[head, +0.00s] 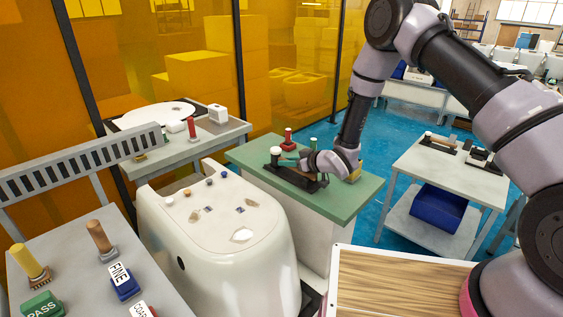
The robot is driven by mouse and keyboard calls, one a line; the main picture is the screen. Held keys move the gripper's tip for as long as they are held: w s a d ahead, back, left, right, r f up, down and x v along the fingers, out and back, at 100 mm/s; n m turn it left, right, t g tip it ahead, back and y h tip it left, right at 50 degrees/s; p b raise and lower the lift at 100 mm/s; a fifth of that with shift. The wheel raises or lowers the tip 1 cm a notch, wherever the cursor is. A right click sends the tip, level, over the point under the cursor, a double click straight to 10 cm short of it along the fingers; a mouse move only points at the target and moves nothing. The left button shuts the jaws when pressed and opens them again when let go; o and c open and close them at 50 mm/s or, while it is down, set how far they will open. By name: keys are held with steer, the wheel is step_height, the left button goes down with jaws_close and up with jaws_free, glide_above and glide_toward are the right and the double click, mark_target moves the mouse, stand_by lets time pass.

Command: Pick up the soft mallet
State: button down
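A black tool rack (297,181) sits on the green-topped table (357,192) in the middle of the head view. It holds a dark upright piece with a white top (275,151) and a green piece (288,162) lying beside it. I cannot tell for sure which of these is the soft mallet; parts are small and covered by my wrist. My gripper (308,162) is low over the right part of the rack, pointing left. Its fingers are too small and hidden to tell whether they are open, shut, or touching a tool.
A red-topped stamp-like tool (288,140) stands behind the rack. A yellowish block (354,172) is right of my wrist. A grey table (70,262) holds stamps. A cart (450,174) with a blue bin (438,207) is right.

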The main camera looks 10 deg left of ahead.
steer(key=shift+r, duration=0.1)
step_height(320, 180, up, 10)
steer(key=shift+f, duration=0.1)
steer(key=c, duration=1.3)
jaws_free()
jaws_close()
